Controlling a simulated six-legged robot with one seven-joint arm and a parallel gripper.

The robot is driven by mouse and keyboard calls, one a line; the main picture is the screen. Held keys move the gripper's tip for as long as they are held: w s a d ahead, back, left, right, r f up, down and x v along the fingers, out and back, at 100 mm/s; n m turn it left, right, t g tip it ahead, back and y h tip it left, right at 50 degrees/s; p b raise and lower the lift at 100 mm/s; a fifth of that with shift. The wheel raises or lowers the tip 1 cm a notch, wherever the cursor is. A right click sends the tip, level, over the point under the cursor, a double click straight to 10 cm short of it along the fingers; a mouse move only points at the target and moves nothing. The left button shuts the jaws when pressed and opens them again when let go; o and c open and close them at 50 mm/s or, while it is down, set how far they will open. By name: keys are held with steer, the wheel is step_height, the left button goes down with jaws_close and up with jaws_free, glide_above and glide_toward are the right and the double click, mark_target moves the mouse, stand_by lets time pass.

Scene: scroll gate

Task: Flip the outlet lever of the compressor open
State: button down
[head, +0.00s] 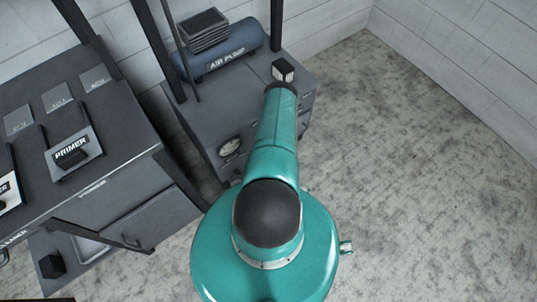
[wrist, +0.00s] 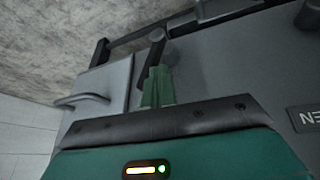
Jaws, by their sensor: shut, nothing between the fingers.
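The compressor, a blue-grey tank (head: 222,58) lettered AIR PUMP, lies on a dark grey cabinet at the back in the head view. In the wrist view my gripper (wrist: 157,82) shows as green fingers, shut and empty. A dark, round-ended bar, perhaps the outlet lever (wrist: 156,45), stands just beyond the fingertips and overlaps them in the picture. I cannot tell whether they touch it. In the head view my teal arm hides part of the cabinet, and I cannot make out my gripper there.
A dark bench (head: 105,120) with a PRIMER plate stands at left, with dark posts between. The floor at right is clear.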

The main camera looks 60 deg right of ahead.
steer(key=shift+s+d, duration=0.25)
steer(key=shift+d, duration=0.25)
steer(key=shift+s+d, duration=0.25)
steer(key=shift+d, duration=0.25)
steer(key=shift+s+d, duration=0.2)
steer(key=shift+d, duration=0.1)
steer(key=w+a+n+g+h, duration=0.1)
steer(key=w+a+h, duration=0.3)
steer(key=a, duration=0.5)
steer(key=w+v, duration=0.1)
steer(key=v, duration=0.8)
steer(key=shift+y, duration=0.3)
steer(key=shift+s+a+g, duration=0.1)
steer(key=shift+s+g, duration=0.05)
steer(key=shift+g, duration=0.15)
